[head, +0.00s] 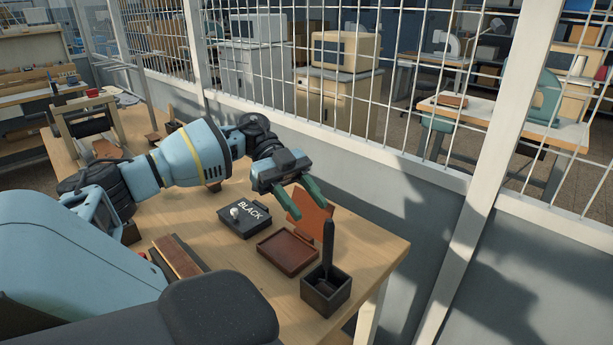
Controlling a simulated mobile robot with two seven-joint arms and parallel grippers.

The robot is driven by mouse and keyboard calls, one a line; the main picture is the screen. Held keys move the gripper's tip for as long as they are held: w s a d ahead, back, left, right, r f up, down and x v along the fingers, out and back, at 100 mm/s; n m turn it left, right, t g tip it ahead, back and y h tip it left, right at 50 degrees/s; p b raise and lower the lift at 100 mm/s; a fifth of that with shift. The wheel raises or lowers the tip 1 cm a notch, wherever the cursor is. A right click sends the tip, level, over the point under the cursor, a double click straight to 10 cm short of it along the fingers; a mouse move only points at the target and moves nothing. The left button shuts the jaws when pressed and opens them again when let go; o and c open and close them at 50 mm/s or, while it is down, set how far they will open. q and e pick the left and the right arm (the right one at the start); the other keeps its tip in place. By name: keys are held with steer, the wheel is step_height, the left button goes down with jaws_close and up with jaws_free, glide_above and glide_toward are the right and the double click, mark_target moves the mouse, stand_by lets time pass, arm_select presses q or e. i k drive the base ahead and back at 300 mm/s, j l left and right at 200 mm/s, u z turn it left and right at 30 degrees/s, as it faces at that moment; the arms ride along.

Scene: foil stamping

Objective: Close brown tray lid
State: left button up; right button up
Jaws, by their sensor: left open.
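The brown tray (287,253) lies on the wooden table near its right end, and its shallow inside shows empty. Its orange-brown lid (312,222) stands raised at the tray's back edge, so the tray is open. My left gripper (315,212) reaches in from the left, above and behind the tray, with its green fingers spread apart. The fingers overlap the upper part of the lid in the picture; I cannot tell whether they touch it. Nothing shows held between them. My right gripper is not in view.
A black box labelled BLACK (244,222) with a white knob sits left of the tray. A dark square holder (325,291) with an upright handle stands close to its right. The wooden table (372,245) is bare at its right end, beside a grey wall and white mesh.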

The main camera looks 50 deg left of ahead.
mark_target(313, 220)
steer(key=k, duration=1.5)
